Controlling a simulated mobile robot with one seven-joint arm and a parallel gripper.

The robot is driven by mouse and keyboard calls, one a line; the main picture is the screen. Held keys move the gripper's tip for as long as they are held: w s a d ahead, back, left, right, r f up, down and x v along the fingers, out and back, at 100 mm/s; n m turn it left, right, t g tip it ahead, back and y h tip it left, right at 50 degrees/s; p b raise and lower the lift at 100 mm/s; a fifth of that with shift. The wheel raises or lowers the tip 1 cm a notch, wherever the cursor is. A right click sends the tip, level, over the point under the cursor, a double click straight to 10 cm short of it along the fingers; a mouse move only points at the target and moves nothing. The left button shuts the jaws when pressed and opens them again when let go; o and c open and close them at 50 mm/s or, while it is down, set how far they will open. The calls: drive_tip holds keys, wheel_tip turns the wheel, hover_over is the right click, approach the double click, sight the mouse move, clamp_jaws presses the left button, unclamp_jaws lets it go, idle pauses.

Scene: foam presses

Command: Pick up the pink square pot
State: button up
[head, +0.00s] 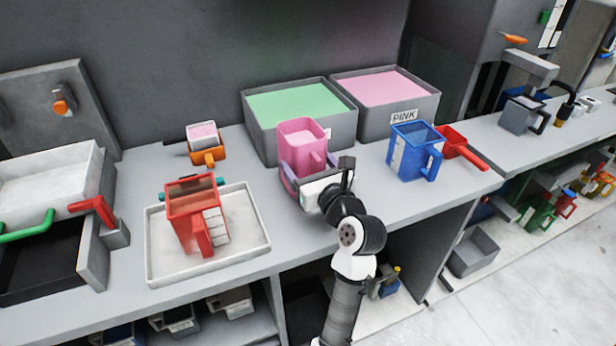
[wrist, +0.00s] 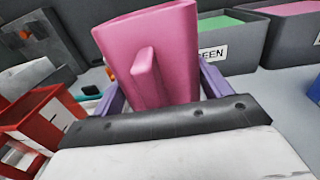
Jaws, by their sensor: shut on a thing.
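The pink square pot (head: 301,140) has a side handle and is in the middle of the counter in the head view. It stands in front of the green-filled bin. In the wrist view the pink pot (wrist: 172,62) fills the upper middle, slightly tilted in the picture, with its handle facing the camera. My gripper (head: 292,176) is shut on the pot, with a purple finger on each side of its body. The fingers also show in the wrist view (wrist: 160,88). I cannot tell whether the pot's base touches the counter.
A red pot (head: 186,222) stands in a white tray (head: 262,247) at left. A blue pot (head: 411,155) and a red scoop (head: 470,152) are at right. Behind are a green-filled bin (head: 258,138) and a pink-filled bin (head: 425,103). An orange scoop (head: 208,156) lies at back left.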

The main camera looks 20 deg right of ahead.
wheel_tip(320, 180, up, 15)
idle(0.7)
drive_tip(key=w+a+f+n+g+y+p, duration=0.1)
drive_tip(key=a+n+y+p, duration=0.5)
drive_tip(key=a, duration=1.1)
drive_tip(key=f+g+y+p, duration=0.1)
drive_tip(key=g+y+p, duration=0.1)
drive_tip(key=shift+w+a+f+y, duration=0.15)
drive_tip(key=shift+a+f+y, duration=0.1)
drive_tip(key=shift+y, duration=0.15)
drive_tip(key=shift+n, duration=0.3)
drive_tip(key=d+n, duration=0.1)
drive_tip(key=n, duration=0.1)
drive_tip(key=w+f+n, duration=0.1)
drive_tip(key=n, duration=0.1)
drive_tip(key=d+n, duration=0.1)
drive_tip(key=n, duration=0.2)
drive_tip(key=shift+w+d+f, duration=0.15)
drive_tip(key=shift+w+d, duration=0.15)
drive_tip(key=shift+w, duration=0.1)
